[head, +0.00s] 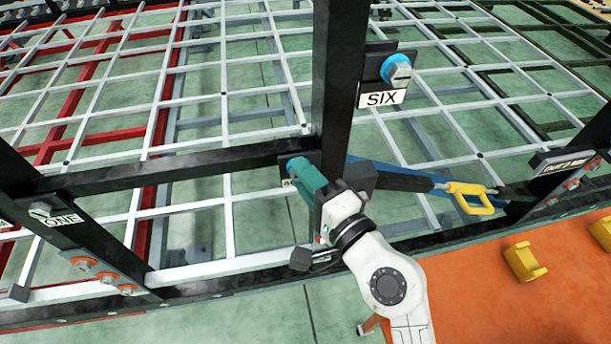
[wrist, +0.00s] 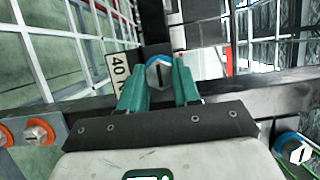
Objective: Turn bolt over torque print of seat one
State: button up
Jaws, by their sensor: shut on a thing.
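My gripper (head: 306,178), with teal fingers, is at a post in the middle of the head view. In the wrist view my gripper (wrist: 160,88) is shut on a hex bolt (wrist: 158,74) with a dark slot mark and a blue collar behind it. A white print reading "40" and a partly hidden letter (wrist: 117,67) lies beside this bolt.
Orange-ringed bolts (head: 104,276) sit on the lower left bracket. Dark posts and beams surround my arm.

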jog(key=shift+c, duration=0.9)
jog(key=shift+f+m+b, duration=0.15)
jog(key=shift+m+b, duration=0.15)
